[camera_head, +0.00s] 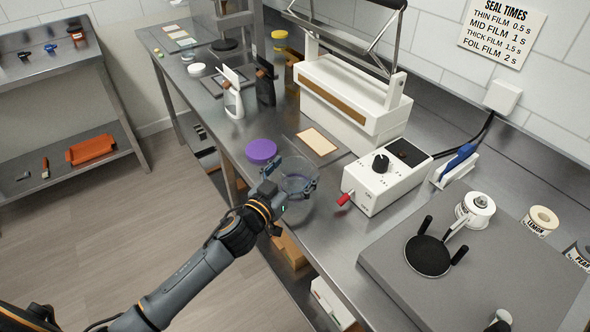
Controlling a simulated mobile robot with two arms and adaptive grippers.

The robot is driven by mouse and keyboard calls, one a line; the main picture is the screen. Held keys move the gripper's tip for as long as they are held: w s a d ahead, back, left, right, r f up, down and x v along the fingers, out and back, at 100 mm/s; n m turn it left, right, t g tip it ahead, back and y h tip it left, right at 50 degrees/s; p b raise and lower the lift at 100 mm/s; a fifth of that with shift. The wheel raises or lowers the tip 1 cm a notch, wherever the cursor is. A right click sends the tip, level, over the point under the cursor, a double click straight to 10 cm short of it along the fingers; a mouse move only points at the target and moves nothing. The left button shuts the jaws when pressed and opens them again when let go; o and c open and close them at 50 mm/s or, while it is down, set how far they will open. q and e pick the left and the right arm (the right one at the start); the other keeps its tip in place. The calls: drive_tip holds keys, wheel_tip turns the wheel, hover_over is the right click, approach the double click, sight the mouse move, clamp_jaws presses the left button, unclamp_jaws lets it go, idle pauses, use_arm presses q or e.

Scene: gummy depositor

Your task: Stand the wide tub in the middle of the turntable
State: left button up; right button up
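The wide tub (298,179) looks clear and round and is at the front part of the steel counter, in the middle of the view. My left gripper (291,177) reaches it from the lower left, with its fingers spread on either side of the tub. I cannot tell whether they press on it, or whether the tub rests on the counter. A black round disc (428,255), which looks like the turntable, sits empty on a grey slab at the right, with black upright pegs beside it. My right gripper is not in view.
A purple disc (262,150) lies just behind the tub. A white control box (386,177) with a red-tipped lever stands between tub and slab. The white sealer (350,100) is behind it.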

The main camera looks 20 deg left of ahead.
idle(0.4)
use_arm(q)
drive_tip(key=shift+s+f+b, duration=0.1)
drive_tip(key=shift+s+b, duration=0.2)
drive_tip(key=shift+s, duration=0.05)
drive_tip(key=b+v, duration=0.3)
drive_tip(key=v, duration=1)
drive_tip(key=shift+a, duration=0.15)
